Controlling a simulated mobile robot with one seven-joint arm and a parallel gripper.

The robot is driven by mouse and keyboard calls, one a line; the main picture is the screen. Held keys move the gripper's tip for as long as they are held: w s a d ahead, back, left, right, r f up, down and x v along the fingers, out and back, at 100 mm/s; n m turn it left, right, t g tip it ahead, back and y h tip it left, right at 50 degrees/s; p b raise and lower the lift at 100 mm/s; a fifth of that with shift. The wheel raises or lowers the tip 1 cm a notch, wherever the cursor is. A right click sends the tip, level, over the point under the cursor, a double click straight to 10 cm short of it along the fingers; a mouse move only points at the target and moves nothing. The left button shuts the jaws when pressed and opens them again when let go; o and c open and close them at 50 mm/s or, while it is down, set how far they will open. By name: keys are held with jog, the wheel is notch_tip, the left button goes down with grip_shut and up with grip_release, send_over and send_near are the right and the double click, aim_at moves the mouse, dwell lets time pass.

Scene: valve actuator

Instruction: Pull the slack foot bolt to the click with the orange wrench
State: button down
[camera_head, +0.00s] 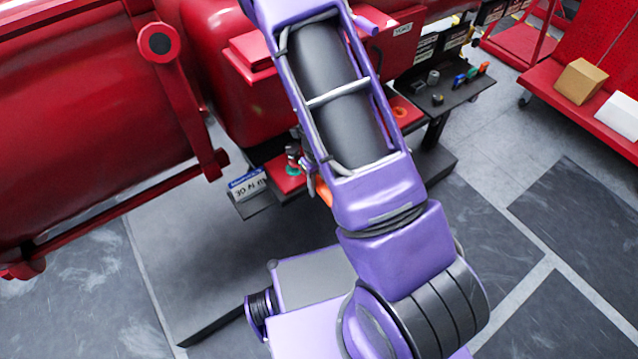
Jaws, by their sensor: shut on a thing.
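A narrow strip of orange, which looks like part of the orange wrench (324,191), shows at the left edge of my purple arm. My gripper (309,160) is mostly hidden behind that arm; only a sliver shows, and it is shut on the wrench. Just left of it, a bolt (292,156) with a green ring at its base stands on a red foot (286,180). A second red foot (402,107) with an orange ring shows right of the arm. The wrench head is hidden, so I cannot tell whether it sits on a bolt. Which bolt is slack does not show.
The large red valve body (90,110) fills the left, with a red lever (185,100) hanging down. A lettered plate (247,186) is beside the left foot. A dark shelf (445,92) holds several small parts. Boxes (580,81) stand on a red cart at right. The right floor is clear.

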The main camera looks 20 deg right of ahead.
jog(key=shift+f+b, duration=0.75)
jog(key=shift+f, duration=0.3)
dwell(0.5)
jog(key=shift+s+a+m+p, duration=0.25)
jog(key=shift+a+m+p, duration=0.8)
jog(key=shift+a+m, duration=0.05)
jog(key=shift+a+r, duration=0.1)
jog(key=shift+a+m+p, duration=1)
jog(key=shift+a+p, duration=0.1)
jog(key=shift+p, duration=0.1)
jog(key=shift+a, duration=0.15)
